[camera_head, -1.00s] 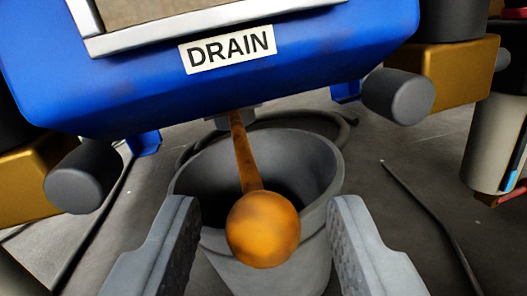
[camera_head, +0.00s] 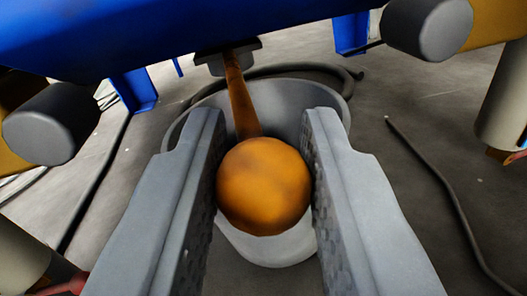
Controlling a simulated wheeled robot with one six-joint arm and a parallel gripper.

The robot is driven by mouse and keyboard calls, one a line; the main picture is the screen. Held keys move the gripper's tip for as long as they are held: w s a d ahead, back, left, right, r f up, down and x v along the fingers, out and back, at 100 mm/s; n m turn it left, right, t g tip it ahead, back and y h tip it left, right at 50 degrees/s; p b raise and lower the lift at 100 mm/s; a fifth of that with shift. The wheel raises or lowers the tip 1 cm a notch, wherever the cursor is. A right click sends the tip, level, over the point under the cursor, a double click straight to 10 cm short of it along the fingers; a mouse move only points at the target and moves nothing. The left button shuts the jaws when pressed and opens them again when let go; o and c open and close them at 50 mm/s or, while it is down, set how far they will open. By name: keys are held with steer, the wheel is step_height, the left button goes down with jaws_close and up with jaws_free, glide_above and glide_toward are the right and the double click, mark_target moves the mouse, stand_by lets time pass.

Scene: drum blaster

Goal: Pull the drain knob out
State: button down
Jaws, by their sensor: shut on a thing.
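The drain knob (camera_head: 263,187) is an orange ball on the end of a rusty brown rod (camera_head: 240,98). The rod comes out from under the blue machine body (camera_head: 180,30). My gripper (camera_head: 264,150) is shut on the ball, with one grey finger pad against each side of it. The rod's upper end meets a grey fitting (camera_head: 226,58) below the blue body. The DRAIN label is out of view now.
A grey bucket (camera_head: 285,247) stands on the floor below the knob, partly hidden by my fingers. Dark cylinders (camera_head: 52,123) and (camera_head: 425,27) stick out at left and right. Hoses or cables (camera_head: 440,195) lie on the grey floor.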

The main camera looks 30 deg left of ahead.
steer(key=v, duration=0.2)
steer(key=d+v, duration=0.1)
steer(key=v, duration=0.1)
steer(key=shift+s+d, duration=0.1)
steer(key=shift+s, duration=0.1)
steer(key=c, duration=1.2)
jaws_free()
steer(key=shift+d, duration=0.1)
steer(key=shift+c, duration=0.2)
steer(key=shift+s, duration=0.1)
steer(key=v, duration=1.7)
steer(key=shift+s+d, duration=0.1)
